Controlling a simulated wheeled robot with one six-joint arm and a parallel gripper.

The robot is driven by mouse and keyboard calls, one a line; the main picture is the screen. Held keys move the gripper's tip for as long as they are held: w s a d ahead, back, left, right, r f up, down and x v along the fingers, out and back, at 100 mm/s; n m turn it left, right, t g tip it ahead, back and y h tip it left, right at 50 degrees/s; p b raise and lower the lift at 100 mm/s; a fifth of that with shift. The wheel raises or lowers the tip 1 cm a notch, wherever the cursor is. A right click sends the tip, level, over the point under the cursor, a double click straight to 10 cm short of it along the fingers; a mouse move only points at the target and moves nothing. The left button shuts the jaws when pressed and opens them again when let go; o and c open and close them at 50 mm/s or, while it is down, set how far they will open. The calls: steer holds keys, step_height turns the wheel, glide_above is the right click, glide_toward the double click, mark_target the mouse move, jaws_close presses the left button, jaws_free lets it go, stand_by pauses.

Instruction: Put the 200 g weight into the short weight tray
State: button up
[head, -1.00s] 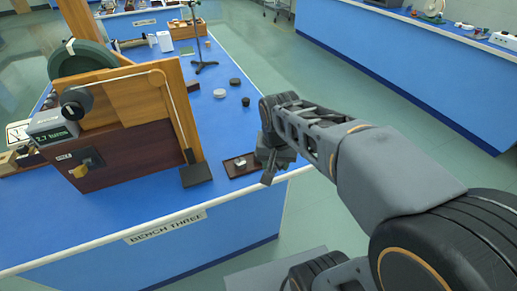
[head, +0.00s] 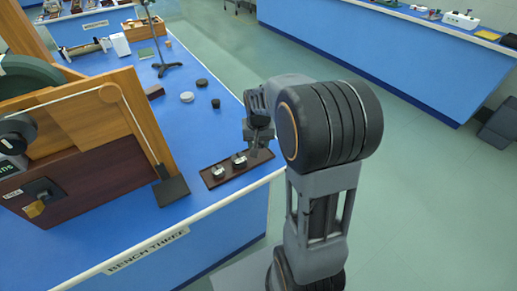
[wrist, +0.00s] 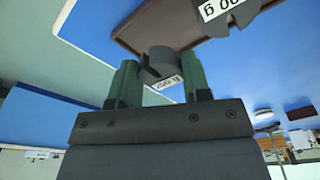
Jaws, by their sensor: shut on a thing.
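My gripper (wrist: 160,88) is shut on a small grey slotted weight (wrist: 166,64) in the wrist view. Its white label faces me upside down, and I cannot read the number surely. A dark brown weight tray (head: 228,175) lies near the front right corner of the bench. Two grey weights stand in it, a left one (head: 218,171) and a right one (head: 239,160). In the head view my gripper (head: 254,148) is over the tray's right end and hides the held weight. The wrist view shows part of a larger weight (wrist: 228,14) labelled "00 g", its first digit cut off.
A wooden apparatus with a pulley (head: 110,94) and cord stands left of the tray, with a dark plate (head: 171,189) between. A stand (head: 160,60) is farther back.

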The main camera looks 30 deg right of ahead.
steer(key=shift+w+d+f, duration=0.4)
steer(key=shift+w+f, duration=0.05)
steer(key=shift+f, duration=0.25)
steer(key=shift+w+f, duration=0.1)
steer(key=shift+f, duration=1.5)
steer(key=shift+f+b, duration=0.2)
steer(key=shift+b, duration=0.15)
steer(key=o, duration=1)
steer(key=shift+r, duration=0.1)
